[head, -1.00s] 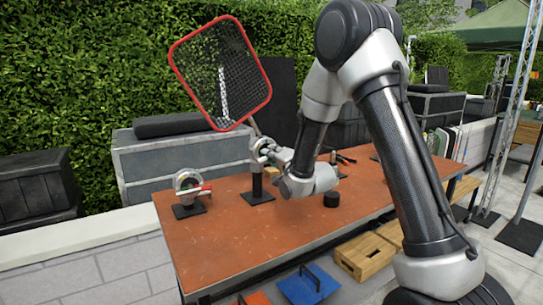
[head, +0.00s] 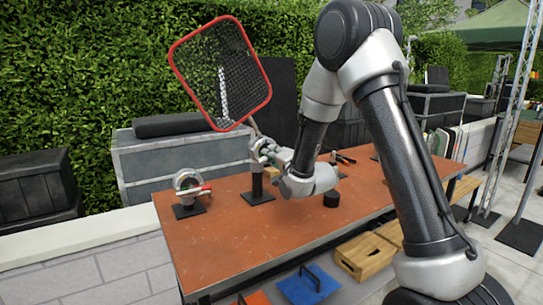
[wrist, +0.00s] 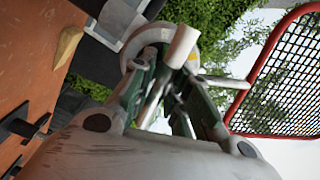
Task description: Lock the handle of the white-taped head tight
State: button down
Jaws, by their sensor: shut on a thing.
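A pale round grip head (head: 260,147) stands on a black post with a square base on the orange-brown table. The red-framed mesh flag (head: 221,72) rises from it, tilted, on a thin rod. My gripper (head: 278,154) is at the right side of this head. In the wrist view, the fingers of my gripper (wrist: 170,68) are closed around the head's handle, whose pale end (wrist: 183,45) shows between the fingertips. The round disc of the head (wrist: 147,38) is just behind. The fingers hide part of the handle, and white tape is hard to make out.
A second grip head (head: 187,184) with a red-marked handle stands on the table's left end. The table's front (head: 250,240) is clear. The mesh flag overhangs the work area.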

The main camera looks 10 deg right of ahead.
jog(key=shift+d+f, duration=0.1)
jog(key=c, duration=1.3)
grip_release()
jog(key=v, duration=0.7)
jog(key=shift+s, duration=0.25)
